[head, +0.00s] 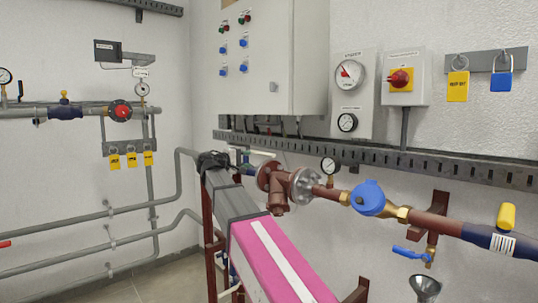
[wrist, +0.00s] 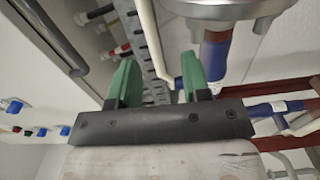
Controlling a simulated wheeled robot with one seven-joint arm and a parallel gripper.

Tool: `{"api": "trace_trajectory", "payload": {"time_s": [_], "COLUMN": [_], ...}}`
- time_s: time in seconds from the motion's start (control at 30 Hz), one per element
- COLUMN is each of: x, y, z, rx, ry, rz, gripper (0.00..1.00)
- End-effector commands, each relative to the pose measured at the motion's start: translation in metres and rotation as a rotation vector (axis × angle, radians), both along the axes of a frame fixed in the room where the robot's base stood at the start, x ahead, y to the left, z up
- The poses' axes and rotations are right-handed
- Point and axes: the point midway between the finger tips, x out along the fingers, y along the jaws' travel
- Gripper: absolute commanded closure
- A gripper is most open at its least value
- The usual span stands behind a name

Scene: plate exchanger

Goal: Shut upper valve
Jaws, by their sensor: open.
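In the wrist view my gripper (wrist: 157,66) shows two green fingers standing wide apart. The space between them is empty, with a perforated rail and a pale pipe behind. I cannot make out the gripper clearly in the head view. I cannot tell which valve is the upper one. At the right of the head view, a valve with a yellow handle (head: 507,217) sits on a dark blue pipe section. A valve with a blue lever (head: 410,256) sits lower, left of it. On the left wall pipe are a red round valve (head: 121,110) and a small yellow-handled valve (head: 64,97).
A pink and grey block (head: 265,255) on a red-brown frame fills the lower middle. A blue-capped fitting (head: 368,198) and a flanged red-brown pipe (head: 290,184) run behind it. A control cabinet (head: 257,60) hangs above. In the wrist view a grey round flange (wrist: 225,12) is near the right finger.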

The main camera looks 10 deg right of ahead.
Motion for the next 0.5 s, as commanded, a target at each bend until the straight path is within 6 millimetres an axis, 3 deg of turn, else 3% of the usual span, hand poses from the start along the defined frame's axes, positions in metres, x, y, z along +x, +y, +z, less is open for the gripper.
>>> {"api": "trace_trajectory", "payload": {"time_s": [0.17, 0.5], "x": [0.002, 0.029], "y": [-0.001, -0.047], "z": [0.012, 0.011], "rx": [-0.021, -0.020], "ry": [-0.011, -0.010], "rz": [-0.004, -0.005], "gripper": [0.56, 0.56]}}
